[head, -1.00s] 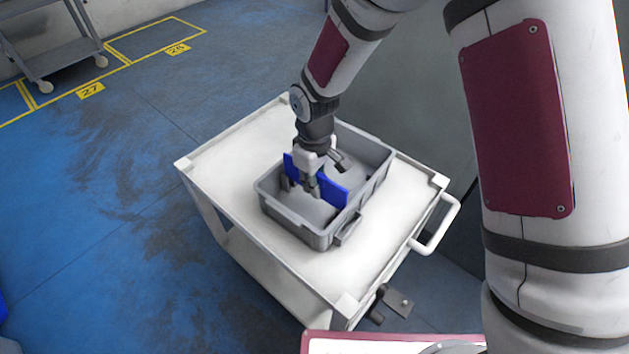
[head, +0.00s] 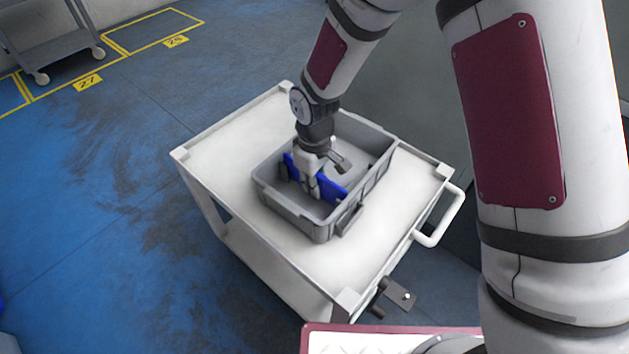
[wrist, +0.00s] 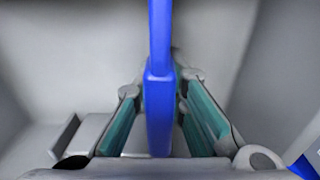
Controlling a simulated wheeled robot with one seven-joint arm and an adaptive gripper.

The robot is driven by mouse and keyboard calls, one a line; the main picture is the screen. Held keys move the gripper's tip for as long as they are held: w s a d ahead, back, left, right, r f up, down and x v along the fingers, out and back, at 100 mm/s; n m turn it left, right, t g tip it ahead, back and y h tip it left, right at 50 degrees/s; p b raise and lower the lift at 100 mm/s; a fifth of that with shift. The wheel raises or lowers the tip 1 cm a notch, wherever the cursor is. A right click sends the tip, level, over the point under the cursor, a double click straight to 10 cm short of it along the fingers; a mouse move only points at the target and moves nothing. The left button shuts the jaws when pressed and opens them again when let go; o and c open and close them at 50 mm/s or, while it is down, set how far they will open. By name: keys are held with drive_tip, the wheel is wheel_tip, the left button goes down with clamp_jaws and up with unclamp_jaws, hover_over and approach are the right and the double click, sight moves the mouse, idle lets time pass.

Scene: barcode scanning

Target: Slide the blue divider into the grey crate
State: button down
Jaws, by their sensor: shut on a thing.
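The grey crate (head: 290,212) stands on the white cart. The blue divider (head: 334,191) is upright inside the crate, across its width, with its top edge at about rim height or a little below. My gripper (head: 313,192) is shut on the middle of the divider, pointing down into the crate. In the wrist view the blue divider (wrist: 159,110) runs between the two green-padded fingers of my gripper (wrist: 163,118). The divider's lower edge and the slots at its ends are hidden, so I cannot tell how deep it sits.
The white cart top (head: 232,136) is clear around the crate. Its handle (head: 440,222) juts out at the right. A grey shelf trolley (head: 62,52) stands far off at the upper left. The blue floor at left is open.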

drive_tip(key=shift+f, duration=0.35)
drive_tip(key=c, duration=1.5)
unclamp_jaws()
drive_tip(key=shift+c, duration=0.2)
wheel_tip(320, 180, up, 11)
drive_tip(key=p, duration=0.7)
drive_tip(key=shift+r, duration=0.1)
